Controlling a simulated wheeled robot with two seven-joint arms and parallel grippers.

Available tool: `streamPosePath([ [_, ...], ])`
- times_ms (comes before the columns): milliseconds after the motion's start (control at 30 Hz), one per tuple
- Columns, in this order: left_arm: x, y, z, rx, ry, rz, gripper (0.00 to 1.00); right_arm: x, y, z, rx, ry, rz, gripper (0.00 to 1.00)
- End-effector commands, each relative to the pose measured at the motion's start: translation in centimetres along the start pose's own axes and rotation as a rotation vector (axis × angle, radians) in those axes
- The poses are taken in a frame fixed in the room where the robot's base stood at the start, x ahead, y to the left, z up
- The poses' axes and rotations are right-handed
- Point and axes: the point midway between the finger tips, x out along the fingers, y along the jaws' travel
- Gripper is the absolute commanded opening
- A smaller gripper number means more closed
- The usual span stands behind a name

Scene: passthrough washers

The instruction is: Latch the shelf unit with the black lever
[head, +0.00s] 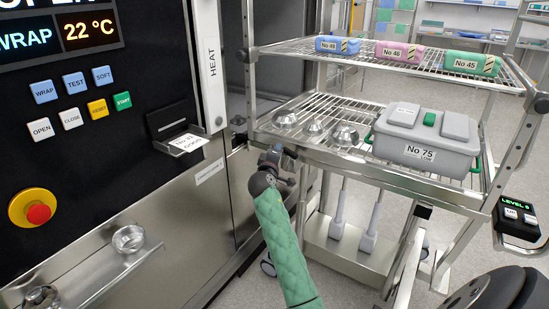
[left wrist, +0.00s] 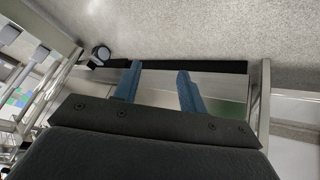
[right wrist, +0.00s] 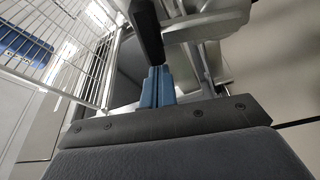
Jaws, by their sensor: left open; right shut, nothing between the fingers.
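The shelf unit (head: 390,181) is a steel wire rack on the right of the head view, standing beside the black and steel machine. My right gripper (head: 278,158), at the end of a green-sleeved arm, is at the unit's near left corner. In the right wrist view its blue fingers (right wrist: 158,72) are shut and empty. A black bar, which looks like the black lever (right wrist: 147,28), rises just beyond the fingertips; I cannot tell if they touch. In the left wrist view my left gripper (left wrist: 160,70) is open and empty, low above a steel surface and floor.
A grey box (head: 425,150) marked No 75 and several metal bowls (head: 345,135) stand on the lower shelf. Coloured packs (head: 398,51) lie on the upper shelf. The machine has a card tray (head: 180,140) and a red stop button (head: 39,214). Floor shows below the unit.

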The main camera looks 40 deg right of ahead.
Motion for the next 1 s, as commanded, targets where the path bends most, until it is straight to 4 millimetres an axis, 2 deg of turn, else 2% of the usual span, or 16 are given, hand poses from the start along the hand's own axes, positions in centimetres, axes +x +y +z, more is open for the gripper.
streamPosePath([
  [33,1.7,-0.4,1.4,-0.001,0.01,-0.003,0.41,-0.1,-0.2,0.2,0.021,0.0,0.008,0.0],
  [300,6.9,-1.9,6.3,-0.004,0.081,-0.017,0.41,-0.3,0.1,0.9,0.11,0.0,0.039,0.0],
  [1000,11.1,-3.1,9.3,-0.008,0.094,-0.021,0.41,-0.9,0.7,2.6,0.332,0.0,0.117,0.0],
])
